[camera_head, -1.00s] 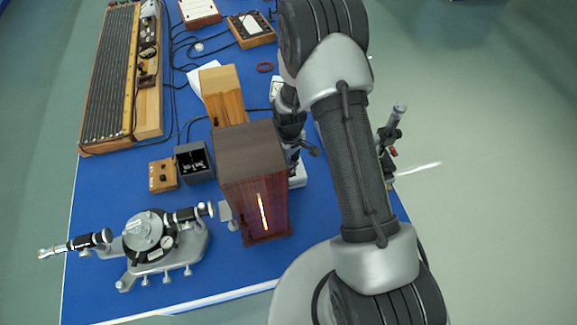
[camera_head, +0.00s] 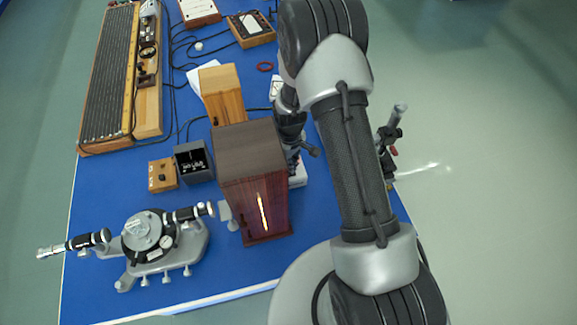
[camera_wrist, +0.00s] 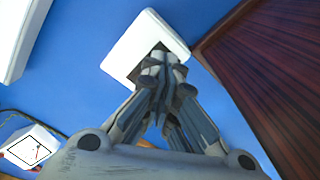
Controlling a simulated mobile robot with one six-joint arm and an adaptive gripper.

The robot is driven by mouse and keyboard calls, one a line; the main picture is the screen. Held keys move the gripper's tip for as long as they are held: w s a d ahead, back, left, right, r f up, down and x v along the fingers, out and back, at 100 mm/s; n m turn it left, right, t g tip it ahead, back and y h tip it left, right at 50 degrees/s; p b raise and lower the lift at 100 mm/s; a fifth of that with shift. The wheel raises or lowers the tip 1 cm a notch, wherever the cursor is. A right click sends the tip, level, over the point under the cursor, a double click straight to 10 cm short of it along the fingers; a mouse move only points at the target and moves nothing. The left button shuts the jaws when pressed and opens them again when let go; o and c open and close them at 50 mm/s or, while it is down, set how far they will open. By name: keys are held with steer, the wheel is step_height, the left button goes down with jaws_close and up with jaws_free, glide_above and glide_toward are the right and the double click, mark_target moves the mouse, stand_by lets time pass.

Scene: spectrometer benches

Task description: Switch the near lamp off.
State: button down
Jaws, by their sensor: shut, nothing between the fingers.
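The near lamp looks to be the tall dark wooden housing (camera_head: 250,170) on the blue bench, with a bright glowing slit (camera_head: 262,211) in its front face. Its reddish-brown wall (camera_wrist: 270,75) fills the right of the wrist view. A small white box (camera_head: 298,176) sits on the bench just right of the housing, partly hidden by my arm. In the wrist view the white box (camera_wrist: 127,45) lies under my fingertips, with a dark patch on its top. My gripper (camera_wrist: 160,70) is shut and empty, over that patch; I cannot tell whether it touches.
A spectrometer (camera_head: 150,240) stands at the front left. A lighter wooden housing (camera_head: 222,95) stands behind the dark one. Another white box with a dial face (camera_wrist: 30,147) is at lower left in the wrist view. Cables lie at the bench's middle.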

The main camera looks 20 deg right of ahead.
steer(key=shift+f+b, duration=0.65)
steer(key=shift+f, duration=0.15)
steer(key=shift+r, duration=0.1)
steer(key=shift+r+p, duration=2.1)
steer(key=shift+r, duration=1.4)
